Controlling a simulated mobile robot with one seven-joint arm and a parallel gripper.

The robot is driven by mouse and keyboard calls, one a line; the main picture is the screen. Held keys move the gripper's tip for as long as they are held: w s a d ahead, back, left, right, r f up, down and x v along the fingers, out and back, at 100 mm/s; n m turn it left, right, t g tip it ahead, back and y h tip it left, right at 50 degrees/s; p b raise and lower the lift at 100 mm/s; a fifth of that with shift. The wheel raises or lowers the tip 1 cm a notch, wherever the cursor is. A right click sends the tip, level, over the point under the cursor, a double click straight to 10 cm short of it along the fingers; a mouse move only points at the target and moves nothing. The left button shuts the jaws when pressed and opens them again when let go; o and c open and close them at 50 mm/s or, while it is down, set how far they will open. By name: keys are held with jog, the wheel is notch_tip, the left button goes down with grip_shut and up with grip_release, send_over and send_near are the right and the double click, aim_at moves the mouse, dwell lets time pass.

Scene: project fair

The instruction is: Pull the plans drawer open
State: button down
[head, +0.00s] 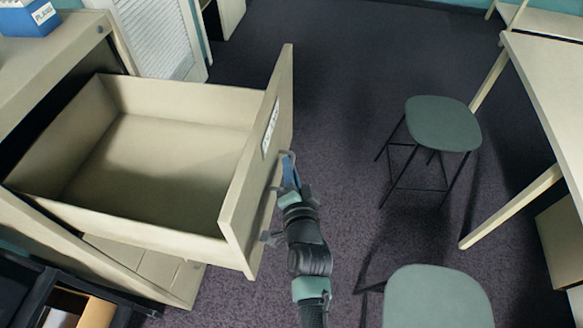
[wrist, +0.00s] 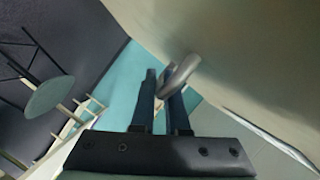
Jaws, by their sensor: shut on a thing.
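The plans drawer (head: 150,165) stands pulled well out of its beige cabinet (head: 60,65) at the left of the head view, and its inside looks empty. Its front panel (head: 262,165) carries a white label, too small to read here. My gripper (head: 289,170) is at the outer face of the panel. In the wrist view my gripper (wrist: 165,95) has its fingers shut on the metal drawer handle (wrist: 182,74). The drawer front (wrist: 245,60) fills the upper right of that view. Most of the handle is hidden in the head view.
A green stool (head: 443,124) stands on the open carpet to the right, and another (head: 438,298) is close at the bottom. A pale table (head: 550,75) is at the right edge. A blue box (head: 30,17) sits on the cabinet top. The carpet beyond the drawer front is clear.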

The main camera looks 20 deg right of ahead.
dwell(0.3)
jog(key=c, duration=0.9)
grip_release()
jog(key=shift+s, duration=0.1)
jog(key=shift+b+v, duration=1)
jog(key=shift+v, duration=5.4)
